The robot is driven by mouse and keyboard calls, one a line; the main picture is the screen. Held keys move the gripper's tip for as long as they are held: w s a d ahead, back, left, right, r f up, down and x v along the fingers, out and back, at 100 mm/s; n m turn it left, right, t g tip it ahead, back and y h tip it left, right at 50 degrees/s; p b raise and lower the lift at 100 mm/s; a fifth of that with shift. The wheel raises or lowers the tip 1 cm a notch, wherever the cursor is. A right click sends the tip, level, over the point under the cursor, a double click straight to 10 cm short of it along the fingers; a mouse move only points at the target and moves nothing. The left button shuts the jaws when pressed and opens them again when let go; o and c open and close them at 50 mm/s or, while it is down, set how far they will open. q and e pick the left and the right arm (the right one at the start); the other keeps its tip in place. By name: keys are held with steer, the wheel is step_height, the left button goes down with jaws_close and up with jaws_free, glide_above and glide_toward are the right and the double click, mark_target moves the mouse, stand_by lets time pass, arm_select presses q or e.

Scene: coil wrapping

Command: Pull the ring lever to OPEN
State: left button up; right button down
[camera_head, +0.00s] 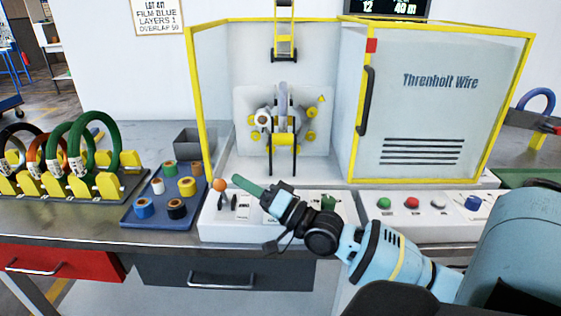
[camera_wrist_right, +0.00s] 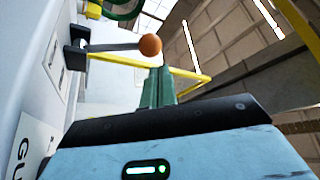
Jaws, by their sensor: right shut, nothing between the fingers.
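The lever with an orange ball knob (camera_head: 219,185) stands at the left end of the white control panel in the head view. Its dark shaft and knob (camera_wrist_right: 150,45) also show in the wrist view. My right gripper (camera_head: 237,180) reaches in from the right, its green fingers shut and empty, with the tips just right of the knob. In the wrist view the fingertips (camera_wrist_right: 160,70) are close to the knob; I cannot tell if they touch it. The lever's labels are too small to read. My left gripper is not in view.
A wrapping machine with a yellow frame (camera_head: 194,100) and an open door (camera_head: 430,110) stands behind the panel. A blue tray (camera_head: 128,212) of small rolls and a rack (camera_head: 85,192) with several coils are at left. Coloured buttons (camera_head: 411,203) line the panel at right.

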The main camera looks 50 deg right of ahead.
steer(key=s+d, duration=0.3)
steer(key=s, duration=0.7)
stand_by(0.5)
